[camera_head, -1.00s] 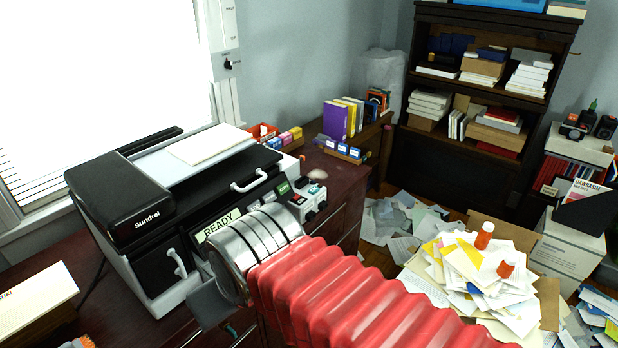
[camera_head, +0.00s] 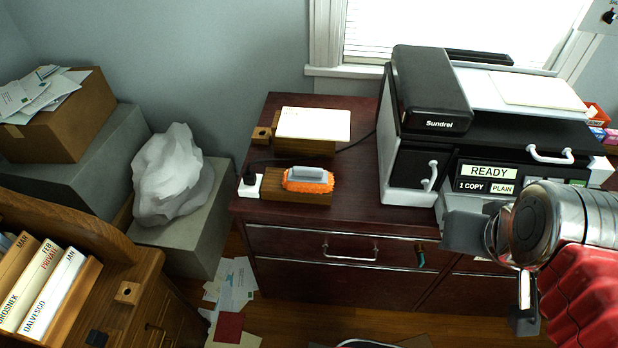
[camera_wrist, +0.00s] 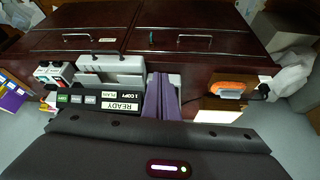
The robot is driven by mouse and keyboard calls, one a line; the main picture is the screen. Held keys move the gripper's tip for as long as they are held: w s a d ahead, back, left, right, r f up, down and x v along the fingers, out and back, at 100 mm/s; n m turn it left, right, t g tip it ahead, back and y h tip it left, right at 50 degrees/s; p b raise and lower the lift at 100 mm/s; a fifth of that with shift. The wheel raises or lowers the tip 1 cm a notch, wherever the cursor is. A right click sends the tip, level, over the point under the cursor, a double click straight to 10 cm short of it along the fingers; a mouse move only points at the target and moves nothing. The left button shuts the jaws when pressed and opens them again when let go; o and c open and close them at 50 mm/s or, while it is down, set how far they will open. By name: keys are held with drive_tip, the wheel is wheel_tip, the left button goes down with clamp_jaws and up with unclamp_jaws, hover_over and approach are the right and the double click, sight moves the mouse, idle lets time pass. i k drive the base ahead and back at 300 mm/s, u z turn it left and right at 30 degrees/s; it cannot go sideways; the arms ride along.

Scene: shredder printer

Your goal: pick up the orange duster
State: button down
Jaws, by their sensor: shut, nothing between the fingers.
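The orange duster (camera_head: 307,185) has a grey top and fluffy orange edges. It rests on a wooden block (camera_head: 262,190) near the left front of the dark red cabinet top. In the wrist view the duster (camera_wrist: 230,86) lies to the right of my fingers. My gripper (camera_head: 462,232) is in front of the printer, well to the right of the duster and apart from it. In the wrist view my gripper (camera_wrist: 161,92) shows its two fingers together, shut and empty.
The large printer (camera_head: 425,100) stands right of the duster. Behind the duster, a white-topped wooden block (camera_head: 312,124) sits by the wall. A white socket (camera_head: 249,186) with a black plug is just left. Bare cabinet top (camera_head: 352,205) lies between duster and printer.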

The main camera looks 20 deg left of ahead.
sight(312, 180)
drive_tip(key=u, duration=1.4)
drive_tip(key=i, duration=0.55)
drive_tip(key=u, duration=0.6)
